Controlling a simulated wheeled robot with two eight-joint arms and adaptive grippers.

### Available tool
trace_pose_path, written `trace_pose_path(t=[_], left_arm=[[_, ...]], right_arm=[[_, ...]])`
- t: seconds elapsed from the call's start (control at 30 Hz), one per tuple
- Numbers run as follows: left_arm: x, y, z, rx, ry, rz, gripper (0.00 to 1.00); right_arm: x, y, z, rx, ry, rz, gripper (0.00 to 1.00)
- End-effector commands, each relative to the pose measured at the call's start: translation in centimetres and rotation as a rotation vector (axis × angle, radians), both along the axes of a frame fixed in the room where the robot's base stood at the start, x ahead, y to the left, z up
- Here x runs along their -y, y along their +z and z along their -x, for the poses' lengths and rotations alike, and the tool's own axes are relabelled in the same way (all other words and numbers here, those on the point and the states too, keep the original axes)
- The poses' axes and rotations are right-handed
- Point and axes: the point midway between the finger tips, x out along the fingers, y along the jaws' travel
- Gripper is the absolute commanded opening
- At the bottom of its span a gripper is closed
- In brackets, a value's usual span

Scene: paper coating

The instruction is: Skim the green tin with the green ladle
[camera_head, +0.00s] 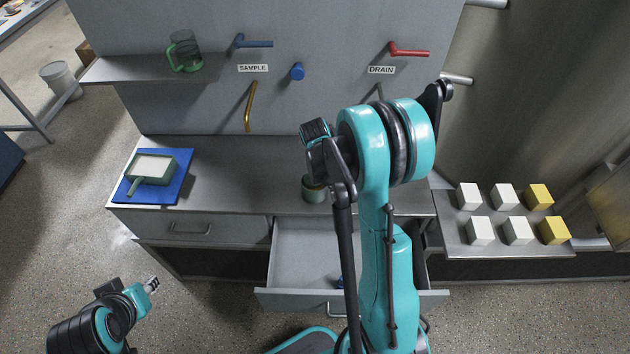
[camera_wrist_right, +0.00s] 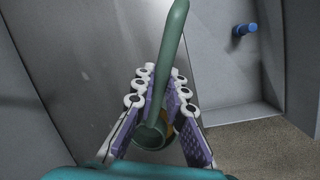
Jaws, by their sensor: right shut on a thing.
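My right gripper (camera_head: 314,136) is over the front of the counter. In the right wrist view, its fingers (camera_wrist_right: 160,95) are shut on the green ladle's handle (camera_wrist_right: 172,50). The ladle's round bowl (camera_wrist_right: 150,136) shows beyond the fingers. In the head view a small green cup shape (camera_head: 314,194), which looks like this bowl, hangs below the gripper by the counter edge. A shallow rectangular green tin (camera_head: 137,178) with pale contents and a short handle lies on a blue mat at the counter's left. My left gripper (camera_head: 153,285) is low at the left, away from everything; its fingers are too small to judge.
A drawer (camera_head: 290,265) stands open below the counter, with a small blue thing (camera_wrist_right: 245,28) inside. A clear green-handled jug (camera_head: 184,52) stands on the shelf. White and yellow blocks (camera_head: 505,197) sit on the right ledge. The counter's middle is bare.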

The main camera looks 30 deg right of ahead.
Motion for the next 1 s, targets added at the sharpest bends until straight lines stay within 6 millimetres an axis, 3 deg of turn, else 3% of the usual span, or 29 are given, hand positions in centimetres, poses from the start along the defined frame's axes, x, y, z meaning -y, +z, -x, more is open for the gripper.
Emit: trace_pose_path(t=[0.27, 1.0], left_arm=[[0.0, 0.2, 0.0, 0.0, 0.0, 0.0, 0.33], [0.0, 3.4, 0.0, 0.0, 0.0, 0.0, 0.33]], right_arm=[[0.0, 0.3, 0.0, 0.0, 0.0, 0.0, 0.0], [0.0, 4.9, 0.0, 0.0, 0.0, 0.0, 0.0]])
